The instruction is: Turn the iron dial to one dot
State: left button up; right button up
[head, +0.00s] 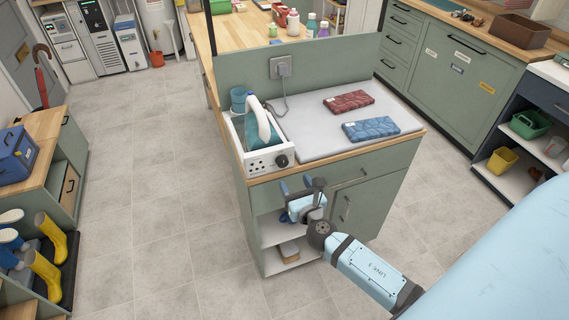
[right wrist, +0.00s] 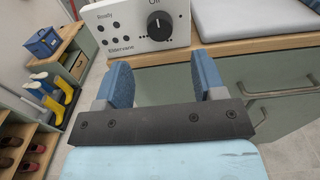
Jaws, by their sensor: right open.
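The iron station (head: 262,158) is a white box at the left end of the ironing counter, with a teal-and-white iron (head: 264,122) resting in it. Its black round dial (head: 282,160) is at the right of its front panel. In the right wrist view the dial (right wrist: 160,25) has a white pointer mark directed up toward the "Off" label, with small marks around it. My right gripper (head: 296,186) is open and empty, just in front of and below the panel. Its blue fingers (right wrist: 162,75) are apart from the dial, one on each side below it. My left gripper is out of view.
A blue cup (head: 238,99) stands behind the iron station. The green cabinet (head: 375,185) is below the counter. The floor at left is clear.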

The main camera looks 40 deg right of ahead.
aim_at(284, 163)
jog(key=x, duration=0.8)
jog(key=shift+w+a+p, duration=0.1)
jog(key=shift+w+p, duration=0.1)
jog(key=shift+p, duration=0.15)
jog(key=c, duration=0.9)
